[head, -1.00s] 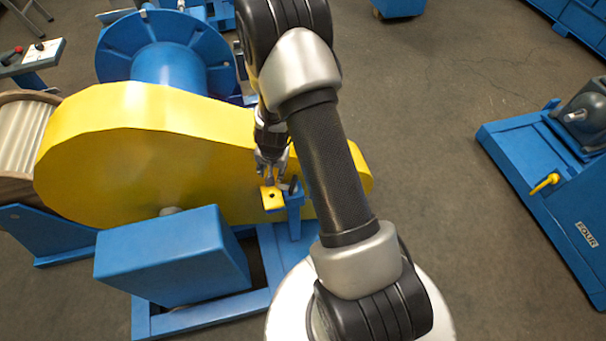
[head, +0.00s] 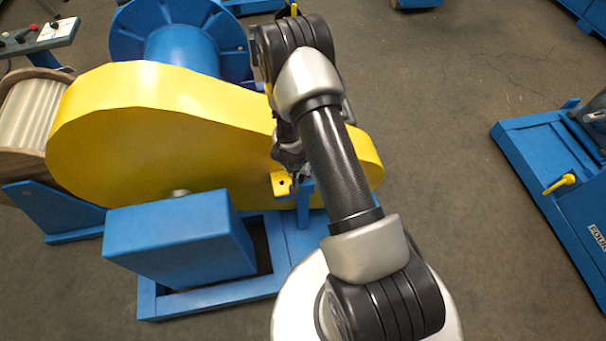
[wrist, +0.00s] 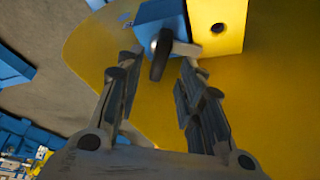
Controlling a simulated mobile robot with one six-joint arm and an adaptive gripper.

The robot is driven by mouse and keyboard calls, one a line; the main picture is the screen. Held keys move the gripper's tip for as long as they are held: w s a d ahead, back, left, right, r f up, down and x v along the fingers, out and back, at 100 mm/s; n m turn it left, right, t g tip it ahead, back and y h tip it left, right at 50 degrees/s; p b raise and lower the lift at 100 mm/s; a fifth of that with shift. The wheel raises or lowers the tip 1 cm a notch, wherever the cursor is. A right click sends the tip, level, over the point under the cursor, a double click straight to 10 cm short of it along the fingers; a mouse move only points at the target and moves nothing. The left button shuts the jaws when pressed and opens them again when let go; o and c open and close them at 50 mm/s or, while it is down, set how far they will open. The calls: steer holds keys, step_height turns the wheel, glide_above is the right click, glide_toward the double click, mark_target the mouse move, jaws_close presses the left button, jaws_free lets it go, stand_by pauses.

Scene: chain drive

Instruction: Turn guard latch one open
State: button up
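The guard latch shows in the wrist view as a dark lever (wrist: 160,56) with a light metal pivot on a blue bracket (wrist: 158,14). A yellow tab with a hole (wrist: 228,32) sits beside it on the right. My gripper (wrist: 159,68) is open, its two fingers on either side of the dark lever with visible gaps. In the head view, my gripper (head: 289,158) is just above the yellow tab (head: 281,186) and the blue post (head: 304,205), partly hidden by my arm. The latch lever is hidden there.
The large yellow guard (head: 150,130) fills the left. A blue box (head: 180,238) stands in front of it, and a blue drum (head: 185,45) behind. Bare floor (head: 430,130) lies to the right, before a blue unit with a yellow handle (head: 560,184).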

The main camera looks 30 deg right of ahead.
steer(key=b+x, duration=0.1)
steer(key=x, duration=0.4)
jaws_close()
stand_by(0.4)
